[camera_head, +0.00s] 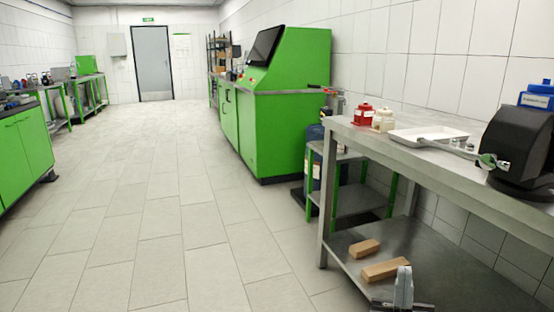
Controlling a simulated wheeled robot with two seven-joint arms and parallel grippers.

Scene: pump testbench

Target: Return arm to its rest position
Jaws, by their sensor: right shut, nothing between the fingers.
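My right gripper (403,274) shows at the bottom edge, right of the middle. Its grey fingers point up and are closed together with nothing between them. It appears in front of the lower shelf (450,262) of the steel workbench (440,168), just right of a wooden block. I cannot tell its exact distance from the shelf. Most of my right arm is outside the picture. My left arm and left gripper do not show.
Two wooden blocks (384,269) lie on the lower shelf. The benchtop holds a red container (364,117), a cream container (384,121), a white tray (420,135) and a black device (520,145). A green machine (285,130) stands behind. The tiled floor (140,220) is clear.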

